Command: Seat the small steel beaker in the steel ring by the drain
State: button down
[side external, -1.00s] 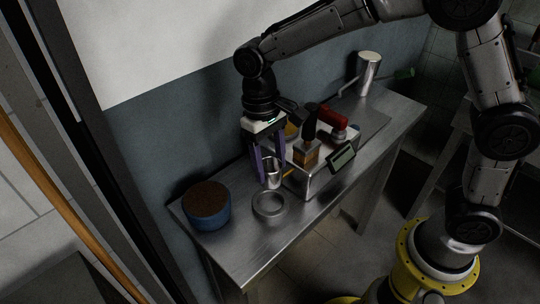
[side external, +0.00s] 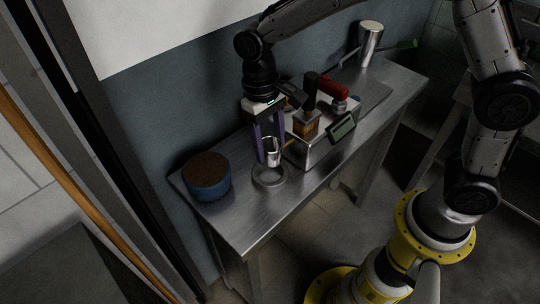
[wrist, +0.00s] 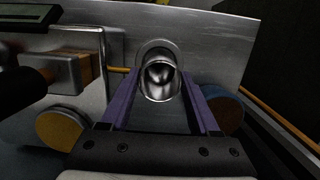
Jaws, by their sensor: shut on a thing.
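The small steel beaker (side external: 273,153) is held between the purple fingers of my gripper (side external: 270,152). The steel ring (side external: 269,177) lies on the steel table in front of the box. In the side view the beaker hangs over the back part of the ring, and its bottom seems to be above it. In the wrist view the beaker (wrist: 159,79) shows its open mouth between the fingers of my gripper (wrist: 160,92), and the ring (wrist: 147,46) shows behind it, its far rim uncovered. The near part of the ring is hidden there.
A blue tub with a brown top (side external: 207,177) stands to the left of the ring. A metal box (side external: 316,146) with a display, an orange block and dark and red handles stands close on the right. A tall steel cylinder (side external: 369,43) stands at the far end. The table front is clear.

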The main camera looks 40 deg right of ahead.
aim_at(270, 162)
jog(key=shift+f, duration=0.1)
jog(key=shift+f, duration=1.6)
jog(key=shift+f, duration=1.45)
dwell(1.4)
jog(key=shift+c, duration=0.2)
grip_release()
jog(key=r, duration=0.4)
jog(key=w+r, duration=0.1)
jog(key=r, duration=0.4)
jog(key=w+r, duration=0.1)
jog(key=r, duration=0.3)
jog(key=shift+r, duration=0.35)
